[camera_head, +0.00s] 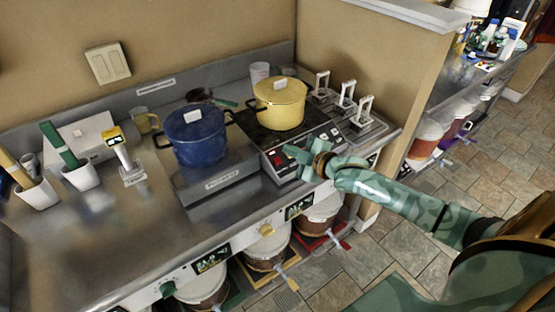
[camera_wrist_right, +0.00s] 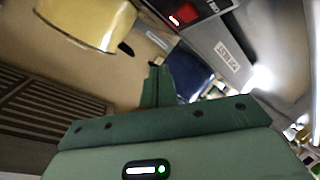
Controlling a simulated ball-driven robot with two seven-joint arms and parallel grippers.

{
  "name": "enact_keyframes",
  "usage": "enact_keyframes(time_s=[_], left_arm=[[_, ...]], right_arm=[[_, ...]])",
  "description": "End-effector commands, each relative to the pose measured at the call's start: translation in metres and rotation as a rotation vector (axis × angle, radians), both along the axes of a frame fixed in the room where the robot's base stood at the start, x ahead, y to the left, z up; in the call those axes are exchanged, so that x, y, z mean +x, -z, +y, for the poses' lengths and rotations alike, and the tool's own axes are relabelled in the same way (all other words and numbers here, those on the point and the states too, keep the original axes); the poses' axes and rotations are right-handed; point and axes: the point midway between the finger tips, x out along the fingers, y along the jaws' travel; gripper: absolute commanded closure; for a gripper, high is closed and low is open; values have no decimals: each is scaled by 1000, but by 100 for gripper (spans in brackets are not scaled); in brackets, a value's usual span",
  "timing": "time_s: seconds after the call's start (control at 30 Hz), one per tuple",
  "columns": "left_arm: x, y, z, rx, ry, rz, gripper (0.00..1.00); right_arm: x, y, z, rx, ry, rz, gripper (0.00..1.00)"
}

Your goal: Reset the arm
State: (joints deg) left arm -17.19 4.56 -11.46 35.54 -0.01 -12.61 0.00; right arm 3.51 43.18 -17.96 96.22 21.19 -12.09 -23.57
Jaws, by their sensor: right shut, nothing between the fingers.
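My right gripper (camera_head: 296,155) is green and reaches in from the right over the front of the cooktop (camera_head: 300,148). Its fingers are together with nothing between them, and they also show in the right wrist view (camera_wrist_right: 158,85). The yellow pot (camera_head: 279,104) stands on the cooktop behind the gripper, and it appears at the upper left of the right wrist view (camera_wrist_right: 90,22). The blue pot (camera_head: 196,138) stands on a raised stand to the left, lid on. My left gripper is out of view.
White cups with tools (camera_head: 80,176) and a yellow-topped device (camera_head: 128,160) stand on the steel counter (camera_head: 100,235) at left. Several small metal stands (camera_head: 362,115) are right of the cooktop. Buckets (camera_head: 267,250) sit below the counter edge. Bare counter lies front left.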

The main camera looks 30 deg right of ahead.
Motion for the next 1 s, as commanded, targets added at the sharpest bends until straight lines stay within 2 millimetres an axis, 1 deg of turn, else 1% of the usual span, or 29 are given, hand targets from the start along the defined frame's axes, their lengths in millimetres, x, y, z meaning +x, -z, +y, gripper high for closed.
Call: enact_keyframes(time_s=[0.47,0.57,0.67,0.7,0.77,0.8,0.9,1.0], left_arm=[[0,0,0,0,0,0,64],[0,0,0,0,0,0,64],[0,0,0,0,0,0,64],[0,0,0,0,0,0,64],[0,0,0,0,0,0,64],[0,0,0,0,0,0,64],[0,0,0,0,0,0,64],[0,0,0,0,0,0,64]], right_arm=[[0,0,0,0,0,0,100],[-6,7,9,0,-1,22,100],[-31,26,38,-8,6,98,100],[-48,36,54,-15,19,144,100],[-74,45,72,-31,53,212,100],[-90,49,79,-44,84,254,100],[-127,52,86,-72,171,340,100],[-158,49,83,-99,264,411,100]])
